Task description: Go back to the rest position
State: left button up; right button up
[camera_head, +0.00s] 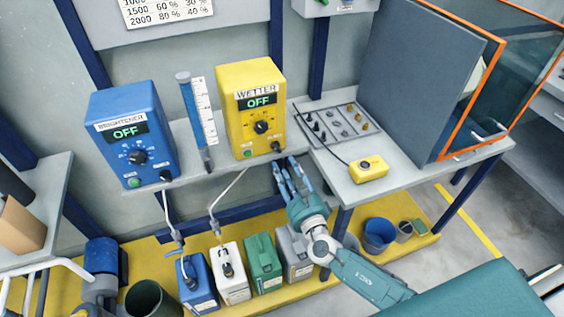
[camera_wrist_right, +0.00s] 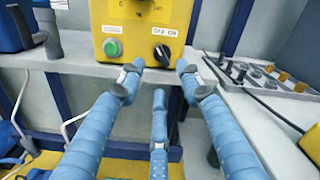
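My right gripper (camera_head: 284,166) is just below the front of the yellow WETTER unit (camera_head: 243,80), by the shelf edge. In the right wrist view its three blue fingers (camera_wrist_right: 158,75) are spread apart with nothing between them. Beyond them are the yellow unit's lower front (camera_wrist_right: 140,20), a green button (camera_wrist_right: 111,48) and a black knob (camera_wrist_right: 162,52). I cannot tell whether a fingertip touches the unit. My left gripper is not in view.
The blue BRIGHTENER unit (camera_head: 131,130) stands left on the shelf; both displays read OFF. A yellow pendant (camera_head: 368,169) and a parts tray (camera_head: 338,123) lie on the right bench (camera_head: 405,165). Several canisters, including a white one (camera_head: 230,277), stand below. Open floor (camera_head: 500,215) is at right.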

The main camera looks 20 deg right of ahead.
jog(key=shift+s, duration=0.35)
jog(key=s+d+f+m+g+h, duration=0.1)
jog(key=s+d+f+m+g, duration=0.2)
jog(key=s+f+m, duration=0.55)
jog(key=s+d+f+m+g+h, duration=0.1)
jog(key=s+d+f+m+g, duration=0.2)
jog(key=f, duration=1)
jog(key=s+d+f+m+g, duration=0.25)
jog(key=s+f+m, duration=0.45)
jog(key=f, duration=0.4)
jog(key=s+a+f+m+g, duration=0.1)
jog(key=s+f+m, duration=0.4)
jog(key=s, duration=0.6)
jog(key=s+a+f+m+g+y, duration=0.1)
jog(key=s+f+m+g, duration=0.3)
jog(key=s+m, duration=0.6)
jog(key=s+a+f+m+g, duration=0.3)
jog(key=s+f+m, duration=0.3)
jog(key=s, duration=0.6)
jog(key=shift+s+a+f+m, duration=0.15)
jog(key=shift+s+f+m, duration=0.15)
jog(key=shift+m, duration=0.55)
